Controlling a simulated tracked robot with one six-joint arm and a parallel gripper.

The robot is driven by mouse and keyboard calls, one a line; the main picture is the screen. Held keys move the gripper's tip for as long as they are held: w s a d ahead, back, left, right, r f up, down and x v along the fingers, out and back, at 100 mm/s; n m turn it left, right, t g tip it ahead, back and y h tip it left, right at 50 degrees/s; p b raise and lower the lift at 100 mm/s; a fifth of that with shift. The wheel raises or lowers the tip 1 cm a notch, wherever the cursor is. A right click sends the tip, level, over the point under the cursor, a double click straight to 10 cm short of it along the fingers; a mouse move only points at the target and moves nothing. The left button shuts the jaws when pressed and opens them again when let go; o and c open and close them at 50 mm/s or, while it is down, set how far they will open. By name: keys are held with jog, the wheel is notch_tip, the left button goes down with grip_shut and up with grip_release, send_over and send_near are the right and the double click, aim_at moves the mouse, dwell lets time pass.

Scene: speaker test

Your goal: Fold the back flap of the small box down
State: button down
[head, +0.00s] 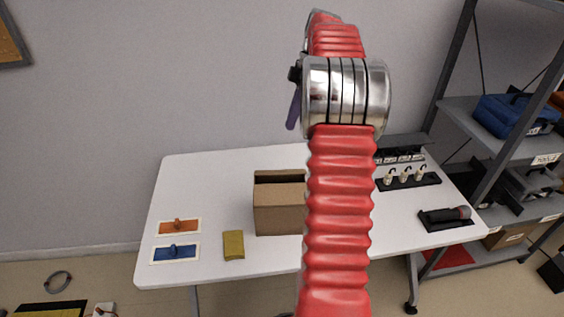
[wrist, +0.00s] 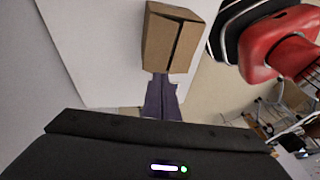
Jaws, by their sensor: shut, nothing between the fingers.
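The small box (head: 278,207) is brown cardboard and stands on the white table; my red arm hides its right part in the head view. A dark opening shows along its top, with a strip of cardboard behind it. In the wrist view the box (wrist: 170,38) is at the top centre, with a dark slit running down it. My gripper (wrist: 161,78) has purple fingers, shut and empty, whose tips point at the box's near edge in that picture. I cannot tell whether they touch it. In the head view only a purple part shows, high above the table.
A yellow-green block (head: 233,245) lies left of the box. A black rack with white items (head: 404,178) and a black holder (head: 445,219) are at the right. Shelving (head: 475,105) stands beyond.

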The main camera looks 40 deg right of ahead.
send_over(280, 173)
jog(key=d, duration=0.2)
jog(key=f, duration=1.1)
jog(key=shift+w+a, duration=0.15)
jog(key=shift+a, duration=0.1)
jog(key=shift+s+a+f, duration=0.25)
jog(key=shift+s+f, duration=0.05)
jog(key=shift+f, duration=0.4)
jog(key=shift+s+d, duration=0.1)
jog(key=shift+s, duration=0.05)
